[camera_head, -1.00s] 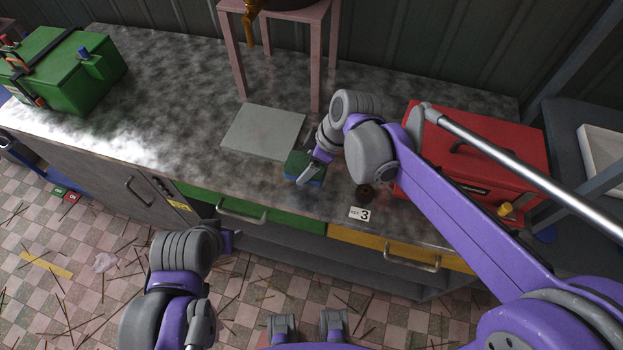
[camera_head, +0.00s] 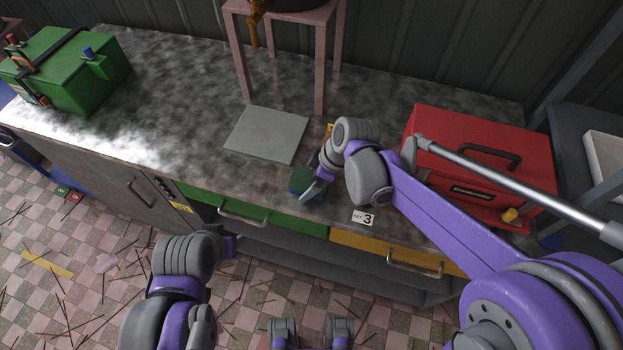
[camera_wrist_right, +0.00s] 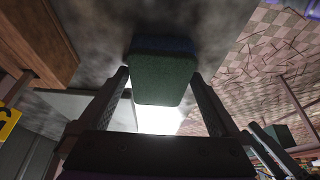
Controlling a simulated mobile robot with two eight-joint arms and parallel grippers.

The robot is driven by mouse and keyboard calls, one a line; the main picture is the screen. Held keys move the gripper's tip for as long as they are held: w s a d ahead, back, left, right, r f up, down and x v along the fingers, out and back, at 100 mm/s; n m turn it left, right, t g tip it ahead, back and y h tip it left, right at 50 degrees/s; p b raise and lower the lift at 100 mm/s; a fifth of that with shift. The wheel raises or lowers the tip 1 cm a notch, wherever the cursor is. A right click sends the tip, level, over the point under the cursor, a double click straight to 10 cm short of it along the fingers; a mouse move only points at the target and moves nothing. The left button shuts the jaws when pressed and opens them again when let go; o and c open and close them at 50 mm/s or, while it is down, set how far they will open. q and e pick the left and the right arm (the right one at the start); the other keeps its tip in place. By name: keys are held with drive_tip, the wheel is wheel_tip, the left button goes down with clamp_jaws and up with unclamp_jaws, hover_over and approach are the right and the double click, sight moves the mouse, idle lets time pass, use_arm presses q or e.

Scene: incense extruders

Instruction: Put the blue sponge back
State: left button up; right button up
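The blue sponge (camera_head: 305,183), with a green upper layer and a blue lower layer, is near the worktop's front edge, above the green drawer. My right gripper (camera_head: 311,188) has its fingers on either side of it. In the right wrist view the sponge (camera_wrist_right: 163,75) sits between the two fingertips (camera_wrist_right: 160,75), which appear to press on its sides. Whether it touches the worktop I cannot tell. My left gripper (camera_head: 227,243) is in front of the cabinet, away from the sponge; its fingers are mostly hidden.
A flat grey plate (camera_head: 267,135) lies left of and behind the sponge. A red toolbox (camera_head: 480,160) stands to the right, a number 3 card (camera_head: 363,218) in front of it. A pink stool (camera_head: 320,70) and a green box (camera_head: 75,75) are farther back. The worktop's left middle is clear.

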drive_tip(key=shift+r, duration=0.1)
drive_tip(key=p+v, duration=0.1)
drive_tip(key=v, duration=1.1)
drive_tip(key=s+d+f+m+t+h, duration=0.2)
drive_tip(key=s+d+f+m, duration=0.1)
drive_tip(key=s+d+m, duration=0.3)
drive_tip(key=s+d+f+m+t+h, duration=0.2)
drive_tip(key=s+d+f+m, duration=0.2)
drive_tip(key=s+d+m, duration=0.2)
drive_tip(key=shift+s+d+f+m, duration=0.3)
drive_tip(key=shift+s+m, duration=0.7)
drive_tip(key=shift+m, duration=0.2)
